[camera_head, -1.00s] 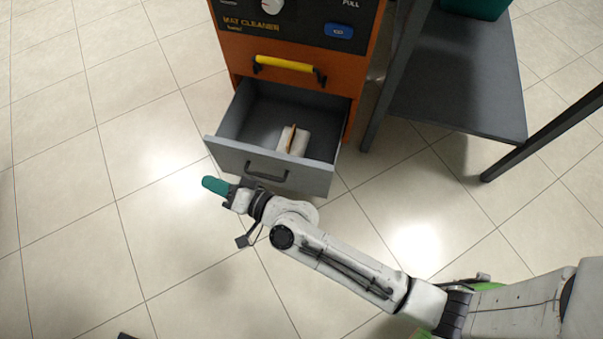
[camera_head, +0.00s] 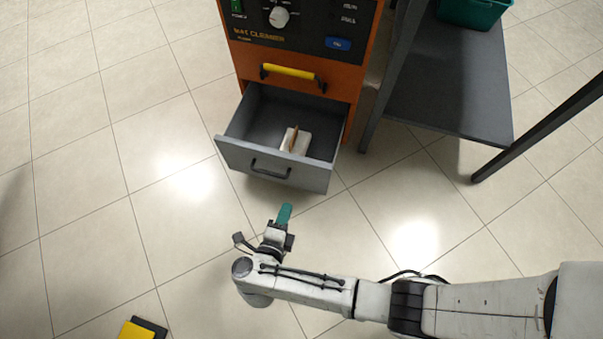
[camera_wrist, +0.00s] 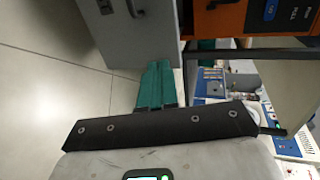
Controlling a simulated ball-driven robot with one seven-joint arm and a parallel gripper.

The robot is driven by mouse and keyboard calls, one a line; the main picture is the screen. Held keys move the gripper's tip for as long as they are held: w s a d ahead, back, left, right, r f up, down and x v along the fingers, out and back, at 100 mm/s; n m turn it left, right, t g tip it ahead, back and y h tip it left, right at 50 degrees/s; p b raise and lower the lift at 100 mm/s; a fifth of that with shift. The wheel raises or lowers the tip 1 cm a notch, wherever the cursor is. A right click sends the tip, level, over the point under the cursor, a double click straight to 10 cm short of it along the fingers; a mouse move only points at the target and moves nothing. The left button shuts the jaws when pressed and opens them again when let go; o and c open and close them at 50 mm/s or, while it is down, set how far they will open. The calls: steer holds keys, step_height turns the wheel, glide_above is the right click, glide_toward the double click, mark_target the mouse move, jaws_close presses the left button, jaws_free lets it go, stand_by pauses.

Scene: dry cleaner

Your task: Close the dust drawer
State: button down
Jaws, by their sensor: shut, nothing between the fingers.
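The grey dust drawer (camera_head: 272,167) is pulled out from the bottom of the orange and black mat cleaner (camera_head: 350,84). It has a black handle (camera_head: 270,170) on its front. A white block with a brown strip (camera_head: 296,141) lies inside it. My gripper (camera_head: 284,213), with teal fingers, is in front of the drawer, a little short of its front panel, and points toward it. The fingers are together and empty. In the wrist view, my gripper (camera_wrist: 157,75) shows beside the grey drawer front (camera_wrist: 130,35), whose handle is at the top; I cannot tell whether they touch.
A dark grey shelf table (camera_head: 450,90) with a teal bin (camera_head: 472,12) stands to the right, its leg close beside the cleaner. A yellow and black object (camera_head: 142,328) lies on the floor at bottom left.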

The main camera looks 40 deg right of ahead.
steer(key=b, duration=0.4)
glide_toward(303, 166)
steer(key=x, duration=0.5)
steer(key=shift+w+d+f, duration=0.1)
steer(key=shift+f, duration=0.35)
steer(key=shift+w+d+r, duration=0.1)
steer(key=shift+w+d, duration=0.25)
steer(key=shift+d, duration=0.1)
